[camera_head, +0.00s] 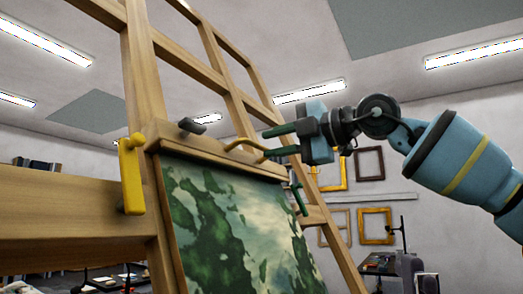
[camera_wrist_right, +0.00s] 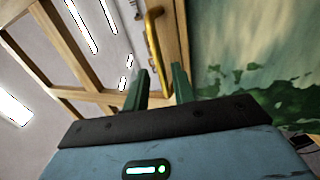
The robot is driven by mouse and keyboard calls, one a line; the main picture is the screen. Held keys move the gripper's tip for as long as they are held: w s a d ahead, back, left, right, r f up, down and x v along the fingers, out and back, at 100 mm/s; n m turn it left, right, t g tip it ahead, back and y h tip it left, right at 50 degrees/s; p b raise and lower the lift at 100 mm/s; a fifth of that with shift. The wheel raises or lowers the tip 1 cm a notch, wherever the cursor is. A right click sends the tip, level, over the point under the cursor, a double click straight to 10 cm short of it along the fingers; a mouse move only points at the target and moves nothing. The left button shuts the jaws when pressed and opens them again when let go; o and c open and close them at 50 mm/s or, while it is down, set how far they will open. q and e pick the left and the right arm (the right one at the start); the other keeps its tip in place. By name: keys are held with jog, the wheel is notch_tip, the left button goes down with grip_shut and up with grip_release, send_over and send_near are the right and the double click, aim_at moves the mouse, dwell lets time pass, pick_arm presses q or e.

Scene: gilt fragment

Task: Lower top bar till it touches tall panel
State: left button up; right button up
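The tall panel (camera_head: 235,225), painted in greens and cream, stands on a wooden easel. The wooden top bar (camera_head: 205,150) lies across its upper edge; I cannot tell whether they touch. A curved brass-coloured handle (camera_head: 243,143) is fixed on the bar. My right gripper (camera_head: 267,143) is at the handle's right end, its dark green fingers apart. In the right wrist view, the handle (camera_wrist_right: 154,40) reaches down toward the gap between the fingers (camera_wrist_right: 159,82), with space visible around it. The panel (camera_wrist_right: 250,50) is to the right there. My left gripper is not in view.
A yellow lever (camera_head: 131,175) sits on the easel's left post, and a dark knob (camera_head: 192,126) is above the bar. A green clamp (camera_head: 299,196) is at the panel's right edge. Easel beams rise behind. Frames (camera_head: 375,225) hang on the far wall.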

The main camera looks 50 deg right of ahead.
jog(key=shift+s+d+r+b, duration=0.15)
jog(key=shift+s+b, duration=0.15)
jog(key=shift+s, duration=1.55)
